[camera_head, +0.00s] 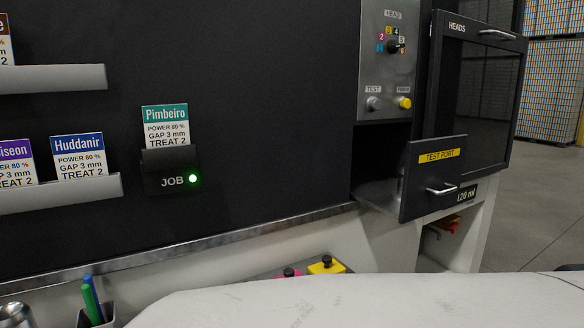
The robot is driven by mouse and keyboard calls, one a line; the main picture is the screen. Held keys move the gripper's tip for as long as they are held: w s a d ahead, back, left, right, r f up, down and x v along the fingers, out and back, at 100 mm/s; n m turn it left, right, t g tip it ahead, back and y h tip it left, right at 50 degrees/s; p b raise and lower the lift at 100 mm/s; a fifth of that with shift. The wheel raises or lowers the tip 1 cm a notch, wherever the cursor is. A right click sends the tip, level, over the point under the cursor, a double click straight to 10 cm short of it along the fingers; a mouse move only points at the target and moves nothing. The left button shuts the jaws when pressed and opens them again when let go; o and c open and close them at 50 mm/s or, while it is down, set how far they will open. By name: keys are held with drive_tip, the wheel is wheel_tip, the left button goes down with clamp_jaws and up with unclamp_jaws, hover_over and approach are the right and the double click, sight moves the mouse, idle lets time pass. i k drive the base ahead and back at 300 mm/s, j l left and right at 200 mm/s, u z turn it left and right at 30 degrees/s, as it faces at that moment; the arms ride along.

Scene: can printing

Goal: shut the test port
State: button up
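The test port door (418,205) is a dark panel with a yellow TEST PORT label (440,156) and a silver bar handle (441,189). It stands open, out in front of and to the right of a dark recess (378,150) under the control panel. A metal floor or ledge (372,194) shows inside the recess, partly hidden by the door. My gripper is not in view.
A dark-framed HEADS door (484,90) with a handle stands above and behind the test port door. The control panel (388,60) has a knob and TEST and yellow buttons. A JOB holder (170,172) holds a Pimbeiro card. A pen cup (97,315) is lower left.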

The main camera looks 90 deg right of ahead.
sight(429, 182)
drive_tip(key=k+l+z, duration=0.15)
drive_tip(key=k, duration=0.6)
drive_tip(key=z, duration=2.6)
drive_tip(key=k+j+z, duration=0.1)
drive_tip(key=j+z, duration=0.2)
drive_tip(key=k+j+z, duration=0.15)
drive_tip(key=z, duration=0.2)
drive_tip(key=k+j, duration=0.25)
drive_tip(key=j, duration=0.15)
drive_tip(key=k+j, duration=0.2)
drive_tip(key=j, duration=0.15)
drive_tip(key=i+l, duration=0.1)
drive_tip(key=l, duration=0.2)
drive_tip(key=l+z, duration=0.15)
drive_tip(key=l, duration=0.2)
drive_tip(key=i+l, duration=0.2)
drive_tip(key=k+l+z, duration=0.05)
drive_tip(key=l, duration=0.05)
